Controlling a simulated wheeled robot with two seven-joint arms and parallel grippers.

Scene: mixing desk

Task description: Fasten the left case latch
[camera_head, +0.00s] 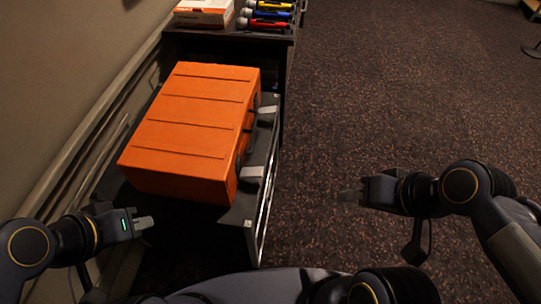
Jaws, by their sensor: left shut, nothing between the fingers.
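An orange case (193,128) with ridges across its lid lies on a dark desk or shelf surface, lid down over the body. Its front side faces right and carries a dark handle (245,140). Two grey latches show on that side: one nearer me (252,173) and one farther off (266,111). Both stick out from the case side; I cannot tell whether either is fastened. My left gripper (146,223) is shut and empty, left of and below the case's near end, apart from it. My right gripper (350,196) is over the floor to the right, apart from the case; its fingers are too small to judge.
A wall (60,90) with a rail runs along the left. Behind the case, a dark cabinet top holds a white and orange box (204,12) and several coloured microphones or torches (268,14). Carpeted floor (400,80) is open to the right.

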